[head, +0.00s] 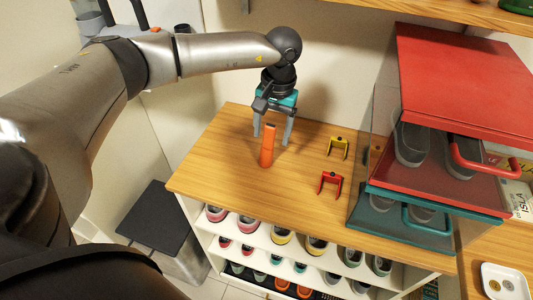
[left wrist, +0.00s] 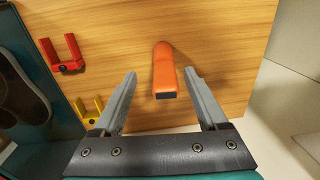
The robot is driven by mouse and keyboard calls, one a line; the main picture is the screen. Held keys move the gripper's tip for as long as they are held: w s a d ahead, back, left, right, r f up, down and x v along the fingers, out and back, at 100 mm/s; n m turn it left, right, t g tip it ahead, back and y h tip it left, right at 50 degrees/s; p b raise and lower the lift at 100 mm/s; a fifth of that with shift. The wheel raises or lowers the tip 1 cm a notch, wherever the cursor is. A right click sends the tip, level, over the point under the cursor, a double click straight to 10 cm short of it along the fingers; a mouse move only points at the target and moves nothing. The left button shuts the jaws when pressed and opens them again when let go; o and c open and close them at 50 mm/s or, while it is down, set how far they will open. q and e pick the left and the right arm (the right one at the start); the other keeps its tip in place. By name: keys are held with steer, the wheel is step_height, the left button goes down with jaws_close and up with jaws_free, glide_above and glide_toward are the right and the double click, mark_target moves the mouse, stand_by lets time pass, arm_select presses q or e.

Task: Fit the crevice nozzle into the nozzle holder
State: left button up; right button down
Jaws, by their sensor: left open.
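In the left wrist view the nozzle lies between the two fingers, with gaps on both sides. A yellow U-shaped clip (head: 339,146) and a red U-shaped clip (head: 330,181) stand to the right, both empty; I cannot tell which is the nozzle holder. My right gripper is out of view.
Clear-sided shoe boxes with a red lid (head: 460,75) and a teal lid (head: 430,200) stand at the cabinet top's right. Shoes fill the cubbies below. A wall is behind. The wooden top (head: 220,165) left of the nozzle is free.

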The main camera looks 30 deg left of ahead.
mark_target(267, 148)
arm_select(q)
steer(key=f, duration=0.4)
steer(key=a+f, duration=0.1)
steer(key=f, duration=0.1)
steer(key=shift+s+f, duration=0.25)
steer(key=shift+s, duration=0.15)
jaws_close()
